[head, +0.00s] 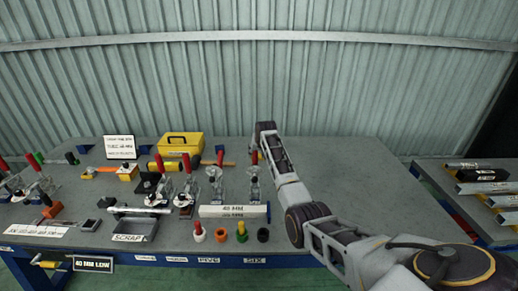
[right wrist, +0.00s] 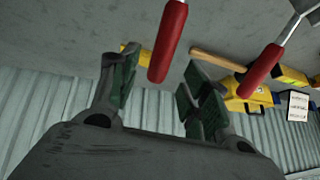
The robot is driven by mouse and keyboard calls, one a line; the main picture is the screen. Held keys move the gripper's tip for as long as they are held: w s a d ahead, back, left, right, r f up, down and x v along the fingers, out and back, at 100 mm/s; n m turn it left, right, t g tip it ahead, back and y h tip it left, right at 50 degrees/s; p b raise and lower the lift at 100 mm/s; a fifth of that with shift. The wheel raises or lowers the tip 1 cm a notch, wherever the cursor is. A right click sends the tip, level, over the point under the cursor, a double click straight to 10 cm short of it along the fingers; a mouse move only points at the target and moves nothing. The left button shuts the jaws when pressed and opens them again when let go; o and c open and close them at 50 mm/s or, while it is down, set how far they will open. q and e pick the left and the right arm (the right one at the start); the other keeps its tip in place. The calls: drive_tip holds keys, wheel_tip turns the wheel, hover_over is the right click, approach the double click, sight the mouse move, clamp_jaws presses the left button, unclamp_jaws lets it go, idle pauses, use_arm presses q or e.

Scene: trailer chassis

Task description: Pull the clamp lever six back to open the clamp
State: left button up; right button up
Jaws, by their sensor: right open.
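Clamp six (head: 254,188) stands near the middle of the bench, behind the label SIX (head: 255,260). Its lever with a red grip (head: 254,158) stands up. My right arm comes in from the right, with its wrist just above and behind that grip; the fingers are hard to make out in the head view. In the right wrist view my right gripper (right wrist: 160,90) is open, its green-padded fingers apart. A red grip (right wrist: 168,40) shows in line with the gap between them; I cannot tell whether they touch it. My left gripper is not in view.
Clamp five (head: 215,185) with its red lever stands just left. A second red grip (right wrist: 262,66) shows in the wrist view. A yellow toolbox (head: 180,145) is behind. The bench's right part is clear.

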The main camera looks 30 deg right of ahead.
drive_tip(key=shift+v, duration=2.65)
drive_tip(key=shift+s+f, duration=0.1)
drive_tip(key=shift+s, duration=0.05)
